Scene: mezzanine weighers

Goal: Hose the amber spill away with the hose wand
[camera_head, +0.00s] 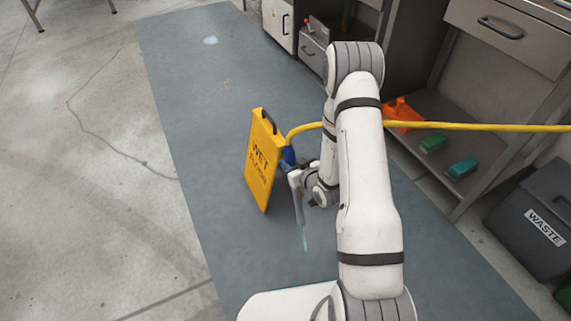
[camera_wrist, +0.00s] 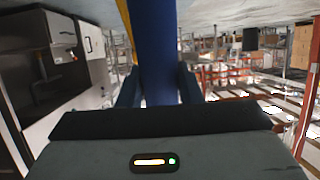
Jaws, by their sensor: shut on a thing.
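My gripper (camera_head: 290,172) is shut on the blue hose wand (camera_head: 289,155), just right of the yellow wet-floor sign. The wand also fills the upper middle of the wrist view (camera_wrist: 157,50), between the two fingers. A pale blue streak (camera_head: 305,238), like water, points down below the wand toward the grey-blue mat. Faint amber-brown specks (camera_head: 225,84) lie on the mat farther back, well away from the streak. My arm hides part of the mat.
The yellow sign (camera_head: 262,165) stands on the mat (camera_head: 185,130) close to my gripper. A pale blue patch (camera_head: 210,40) lies at the far end. Workbenches (camera_head: 515,40) line the right, with an orange item (camera_head: 402,112) on the lower shelf. A waste bin (camera_head: 535,215) stands right. Left floor is clear.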

